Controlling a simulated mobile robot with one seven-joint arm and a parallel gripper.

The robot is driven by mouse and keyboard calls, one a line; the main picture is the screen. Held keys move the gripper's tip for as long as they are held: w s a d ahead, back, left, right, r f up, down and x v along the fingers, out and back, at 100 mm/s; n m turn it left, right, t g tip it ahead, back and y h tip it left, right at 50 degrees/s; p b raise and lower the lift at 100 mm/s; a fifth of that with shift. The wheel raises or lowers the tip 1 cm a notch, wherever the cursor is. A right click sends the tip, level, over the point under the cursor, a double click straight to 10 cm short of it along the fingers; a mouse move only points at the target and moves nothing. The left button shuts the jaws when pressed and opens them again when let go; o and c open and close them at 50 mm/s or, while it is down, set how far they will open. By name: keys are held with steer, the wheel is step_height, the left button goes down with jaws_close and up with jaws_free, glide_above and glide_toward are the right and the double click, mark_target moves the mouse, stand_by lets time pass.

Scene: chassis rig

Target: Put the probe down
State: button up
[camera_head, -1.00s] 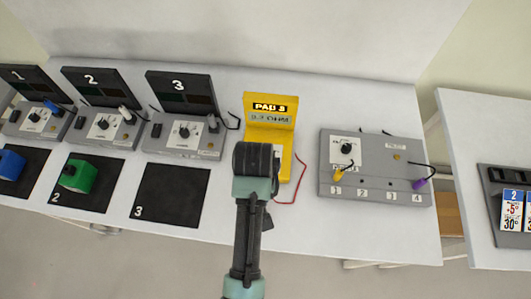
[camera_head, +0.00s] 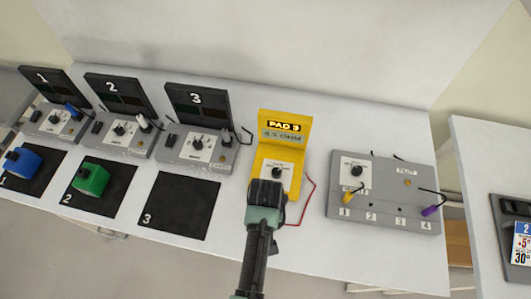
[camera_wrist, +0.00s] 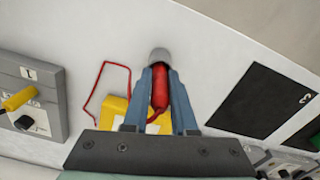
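The red probe (camera_wrist: 160,88) sits between the two blue-grey fingers of my gripper (camera_wrist: 160,75) in the wrist view, and the fingers are closed against its sides. A grey rounded end shows past the fingertips. In the head view my gripper (camera_head: 265,190) is over the front edge of the yellow meter (camera_head: 268,160), which reads "PAD 3", and hides the probe. A red lead (camera_head: 312,190) loops at the meter's right side and also shows in the wrist view (camera_wrist: 103,75). Whether the probe touches anything cannot be told.
Black mat 3 (camera_head: 180,205) is bare, left of my gripper. A blue block (camera_head: 24,163) and a green block (camera_head: 92,179) stand on mats 1 and 2. Control boxes, including station 3 (camera_head: 197,147), line the back. A grey panel (camera_head: 385,225) with yellow and purple plugs lies right.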

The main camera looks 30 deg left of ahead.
steer(key=o, duration=0.3)
steer(key=shift+o, duration=0.2)
step_height(320, 180, up, 12)
steer(key=shift+r+b, duration=0.2)
steer(key=shift+b, duration=0.15)
